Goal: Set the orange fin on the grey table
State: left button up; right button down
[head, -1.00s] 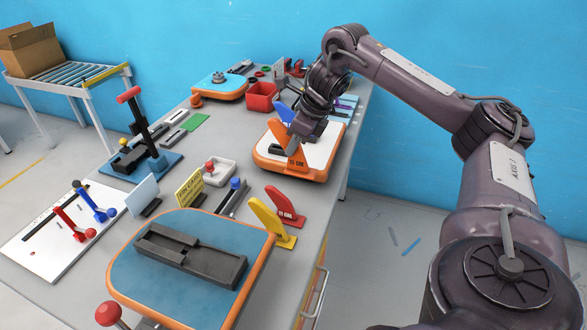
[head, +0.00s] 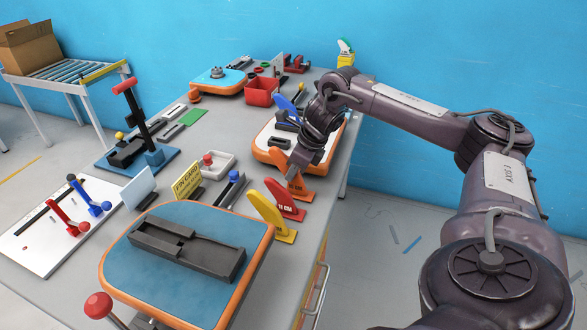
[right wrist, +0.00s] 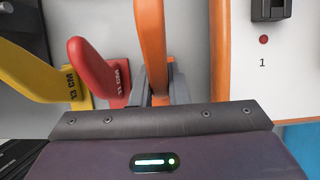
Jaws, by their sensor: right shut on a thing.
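The orange fin (head: 298,188) is between the fingers of my right gripper (head: 290,174), which is shut on it. In the right wrist view the fin (right wrist: 151,40) stands upright between the fingers (right wrist: 158,88). It is over the grey table (head: 215,225), between the red fin (head: 283,200) and the orange-edged white board (head: 262,152), apart from both. Its base looks low, near the table top; I cannot tell whether it touches. The gripper hides part of it. My left gripper is not in view.
The yellow fin (head: 268,213) stands beside the red fin. A blue board (head: 125,255) with a dark fixture lies in front. A blue fin (head: 288,106) is at the white board's far side. The table's right edge is close to the held fin.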

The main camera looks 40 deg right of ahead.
aim_at(301, 175)
jog(key=shift+f, duration=0.1)
jog(key=c, duration=1.4)
grip_release()
jog(key=v, duration=0.6)
jog(key=shift+w+b, duration=0.1)
jog(key=shift+b, duration=0.2)
jog(key=a+p+v, duration=0.1)
jog(key=p+v, duration=0.2)
jog(key=v, duration=0.3)
jog(key=shift+d, duration=0.45)
